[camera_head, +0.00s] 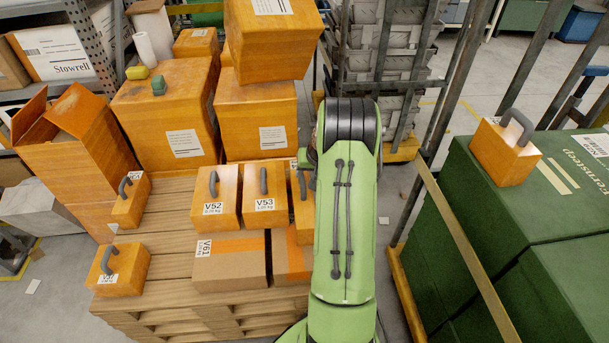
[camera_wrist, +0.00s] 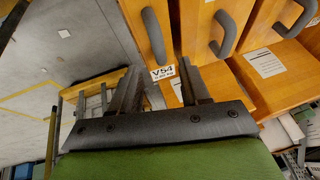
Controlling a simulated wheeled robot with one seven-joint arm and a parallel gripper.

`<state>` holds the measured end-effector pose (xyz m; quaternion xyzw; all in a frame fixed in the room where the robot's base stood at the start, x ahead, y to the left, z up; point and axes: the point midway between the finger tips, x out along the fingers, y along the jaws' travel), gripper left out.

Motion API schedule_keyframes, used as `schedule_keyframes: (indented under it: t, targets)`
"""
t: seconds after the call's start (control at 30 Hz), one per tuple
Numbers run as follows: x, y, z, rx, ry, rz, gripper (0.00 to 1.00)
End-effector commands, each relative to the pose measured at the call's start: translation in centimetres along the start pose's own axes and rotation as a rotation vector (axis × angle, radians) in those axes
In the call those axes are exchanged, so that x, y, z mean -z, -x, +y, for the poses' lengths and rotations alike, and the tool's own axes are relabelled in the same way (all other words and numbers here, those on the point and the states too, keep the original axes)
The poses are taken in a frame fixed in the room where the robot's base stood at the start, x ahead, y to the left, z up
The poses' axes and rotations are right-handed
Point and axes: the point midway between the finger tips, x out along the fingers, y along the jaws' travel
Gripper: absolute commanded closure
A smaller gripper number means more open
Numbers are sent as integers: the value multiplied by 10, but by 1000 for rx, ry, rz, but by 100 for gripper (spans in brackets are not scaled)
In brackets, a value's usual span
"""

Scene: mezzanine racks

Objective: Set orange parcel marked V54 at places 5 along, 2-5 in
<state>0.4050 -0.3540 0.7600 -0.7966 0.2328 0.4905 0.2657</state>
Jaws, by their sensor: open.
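The orange parcel marked V54 (camera_wrist: 134,8) shows in the wrist view with a grey handle and a white label. My gripper (camera_wrist: 158,68) is open, its two dark fingers pointing toward that parcel, with the label showing between the fingertips. Nothing is held between the fingers, and I cannot tell whether they touch the parcel. In the head view my green arm hides the gripper and covers part of an orange handled parcel (camera_head: 304,216) beside V53; its label is not readable there. The wooden pallet stack (camera_head: 168,213) carries the parcels. Place numbers are not visible.
Handled parcels V52 (camera_head: 213,192) and V53 (camera_head: 264,188) stand close left of my arm. Cardboard box V61 (camera_head: 228,268) lies in front. Taller orange boxes (camera_head: 170,110) rise behind. Green crates (camera_head: 550,225) with a handled parcel (camera_head: 503,152) stand right, beyond a rack post.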

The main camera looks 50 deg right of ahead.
Motion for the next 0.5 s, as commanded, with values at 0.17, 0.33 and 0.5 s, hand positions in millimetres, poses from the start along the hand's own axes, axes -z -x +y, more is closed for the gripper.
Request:
schedule_keyframes:
  t: [0.17,0.33,0.5]
  targets:
    - [1,46,0,-1,0,1,54]
    - [0,63,-2,0,4,-2,54]
    - [-11,119,-69,11,124,0,54]
